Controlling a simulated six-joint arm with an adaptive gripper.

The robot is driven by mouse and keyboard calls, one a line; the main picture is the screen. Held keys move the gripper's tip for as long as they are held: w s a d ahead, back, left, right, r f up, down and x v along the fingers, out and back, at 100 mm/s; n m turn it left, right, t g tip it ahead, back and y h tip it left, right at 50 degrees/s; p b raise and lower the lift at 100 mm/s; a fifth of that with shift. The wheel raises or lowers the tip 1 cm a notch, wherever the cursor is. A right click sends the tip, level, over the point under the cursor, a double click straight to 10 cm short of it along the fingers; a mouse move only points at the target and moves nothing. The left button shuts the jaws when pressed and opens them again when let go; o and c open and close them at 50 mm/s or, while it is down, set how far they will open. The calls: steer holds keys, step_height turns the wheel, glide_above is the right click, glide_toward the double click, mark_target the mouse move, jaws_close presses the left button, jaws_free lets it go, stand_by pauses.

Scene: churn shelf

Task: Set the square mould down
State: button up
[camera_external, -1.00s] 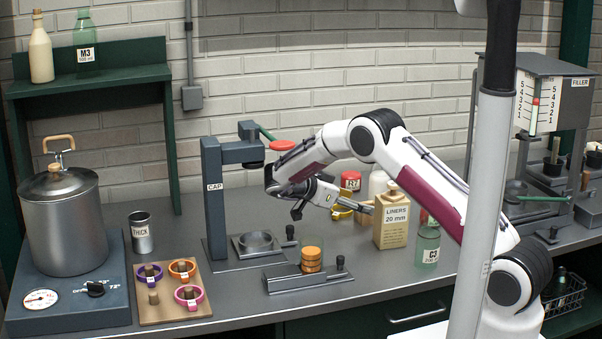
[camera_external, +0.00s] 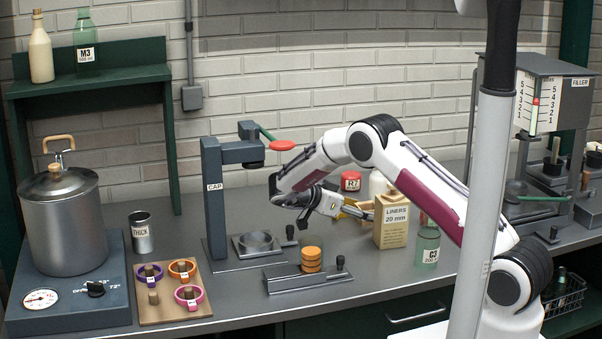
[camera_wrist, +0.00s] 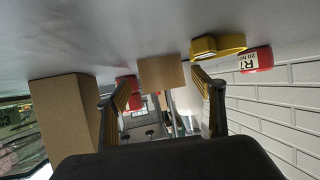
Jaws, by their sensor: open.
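My gripper (camera_external: 368,210) reaches right, low over the bench, left of the liners box. In the wrist view my gripper (camera_wrist: 157,88) is open, with its two fingers well apart. A small square wooden block (camera_wrist: 162,73), which looks like the square mould, stands at the bench surface between and beyond the fingertips. I see no finger pressed on it. In the external view the fingers and the crowded bench mostly hide it, and I cannot single it out with certainty.
A liners box (camera_external: 392,226) stands just right of my fingers. A yellow ring (camera_wrist: 217,46) and the red-topped R7 container (camera_wrist: 257,60) are close by.

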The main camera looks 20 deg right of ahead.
steer(key=shift+x, duration=1.35)
steer(key=shift+c, duration=0.4)
steer(key=c, duration=1.4)
steer(key=shift+o, duration=0.2)
steer(key=shift+r, duration=0.1)
step_height(320, 180, up, 18)
steer(key=shift+w, duration=0.1)
